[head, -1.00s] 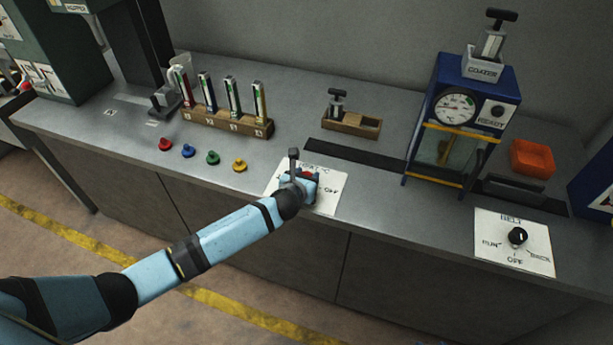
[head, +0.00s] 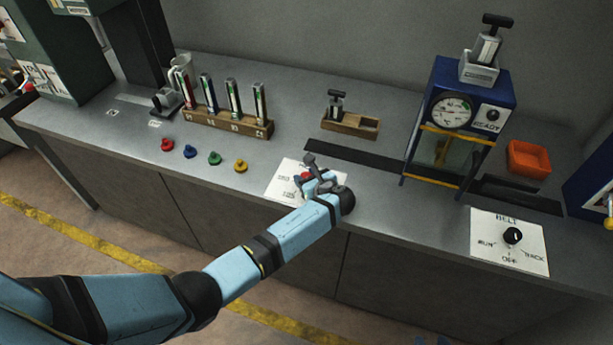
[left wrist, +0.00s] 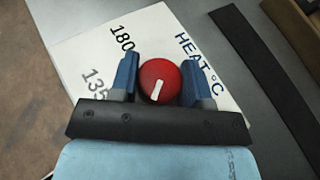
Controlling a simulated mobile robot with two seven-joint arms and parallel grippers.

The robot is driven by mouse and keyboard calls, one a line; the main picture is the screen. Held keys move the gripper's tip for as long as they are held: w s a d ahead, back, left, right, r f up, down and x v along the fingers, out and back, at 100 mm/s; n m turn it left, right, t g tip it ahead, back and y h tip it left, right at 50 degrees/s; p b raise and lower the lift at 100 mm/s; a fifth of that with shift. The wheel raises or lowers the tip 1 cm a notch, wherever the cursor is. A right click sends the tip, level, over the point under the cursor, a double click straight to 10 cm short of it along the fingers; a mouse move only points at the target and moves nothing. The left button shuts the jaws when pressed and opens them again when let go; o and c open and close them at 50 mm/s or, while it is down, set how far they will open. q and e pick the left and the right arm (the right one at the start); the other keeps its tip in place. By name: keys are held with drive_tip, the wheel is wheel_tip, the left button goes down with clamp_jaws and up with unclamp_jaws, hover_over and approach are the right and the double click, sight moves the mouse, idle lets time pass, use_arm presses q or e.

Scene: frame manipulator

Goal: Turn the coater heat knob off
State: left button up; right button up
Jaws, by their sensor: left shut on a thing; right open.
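The red heat knob (left wrist: 159,80) stands on a white card (left wrist: 75,55) marked HEAT °C, 180 and 135. My left gripper (left wrist: 160,78) is around the knob, a blue finger on each side, shut on it. The knob's white pointer lies on its lower half in the left wrist view, towards my palm and away from the 180 and HEAT marks. The OFF mark is hidden there. In the head view my left gripper (head: 314,181) covers part of the card (head: 283,178), with a bit of red knob showing. My right gripper is out of view.
A belt card with a black knob (head: 512,236) is to the right. The blue coater (head: 464,98) and an orange tray (head: 528,158) stand behind it. Coloured pegs, a rack of tubes (head: 227,121) and a wooden holder (head: 349,124) are on the counter.

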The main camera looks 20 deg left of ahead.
use_arm(q)
drive_tip(key=shift+n+g+y, duration=0.6)
drive_tip(key=shift+n+g, duration=0.4)
drive_tip(key=shift+g, duration=0.1)
drive_tip(key=n+g+y+b, duration=0.1)
drive_tip(key=n+g, duration=0.1)
drive_tip(key=shift+f+n+g, duration=0.1)
drive_tip(key=shift+n+g, duration=0.2)
drive_tip(key=shift+g, duration=0.1)
drive_tip(key=n+g+b, duration=0.3)
drive_tip(key=shift+f+g+y, duration=0.1)
drive_tip(key=shift+g+y, duration=0.3)
drive_tip(key=shift+n+g+b, duration=1)
drive_tip(key=shift+n+g, duration=0.4)
drive_tip(key=o, duration=0.9)
drive_tip(key=shift+h, duration=0.3)
drive_tip(key=shift+r, duration=0.2)
